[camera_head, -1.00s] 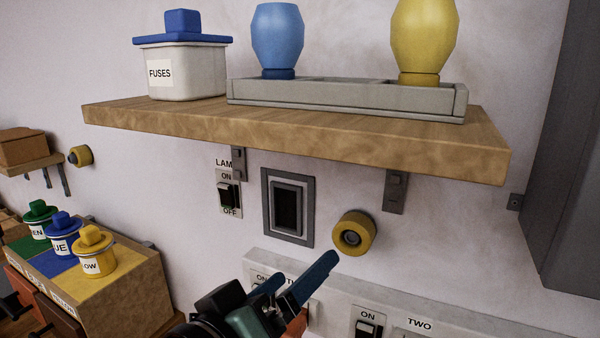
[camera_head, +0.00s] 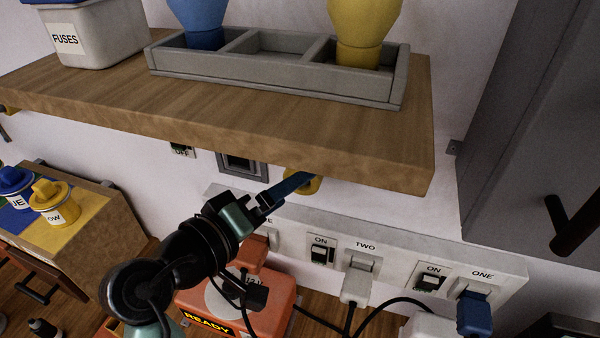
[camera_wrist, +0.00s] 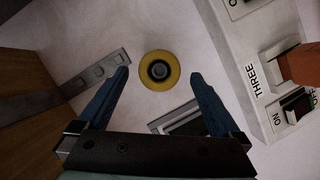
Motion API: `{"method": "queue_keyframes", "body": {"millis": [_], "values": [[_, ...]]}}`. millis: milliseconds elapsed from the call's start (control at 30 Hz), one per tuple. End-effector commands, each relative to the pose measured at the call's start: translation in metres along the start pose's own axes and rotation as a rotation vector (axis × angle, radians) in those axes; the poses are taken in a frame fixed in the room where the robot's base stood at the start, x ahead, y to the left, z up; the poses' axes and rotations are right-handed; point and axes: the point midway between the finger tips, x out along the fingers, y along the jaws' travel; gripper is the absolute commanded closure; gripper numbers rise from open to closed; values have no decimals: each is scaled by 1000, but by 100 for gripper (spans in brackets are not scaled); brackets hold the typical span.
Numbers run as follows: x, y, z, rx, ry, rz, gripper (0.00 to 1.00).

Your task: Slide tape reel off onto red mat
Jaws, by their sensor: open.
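A yellow ring-shaped reel (camera_wrist: 148,81) with a dark grey hub sits on the white wall, seen face-on in the wrist view. In the head view only part of the reel (camera_head: 314,184) shows below the shelf, behind my fingers. My gripper (camera_wrist: 159,75) is open and empty, its two blue fingers on either side of the reel in the picture. I cannot tell how far the tips are from it. In the head view my gripper (camera_head: 290,186) reaches up towards the wall under the shelf. No red mat can be made out.
A thick wooden shelf (camera_head: 250,125) overhangs the reel. A socket strip (camera_head: 400,258) with switches and plugs runs below. An orange READY box (camera_head: 200,300) stands under my arm. A grey cabinet (camera_head: 530,110) is at right. A grey bracket (camera_wrist: 95,72) lies left of the reel.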

Motion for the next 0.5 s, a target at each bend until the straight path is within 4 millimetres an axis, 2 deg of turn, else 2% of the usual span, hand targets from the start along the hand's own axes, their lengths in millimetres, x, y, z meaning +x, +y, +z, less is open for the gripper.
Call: {"method": "queue_keyframes", "body": {"millis": [200, 500], "values": [[32, 2, -1, 0, -2, 0, 0], [44, 0, 0, 1, 1, 0, 0]]}}
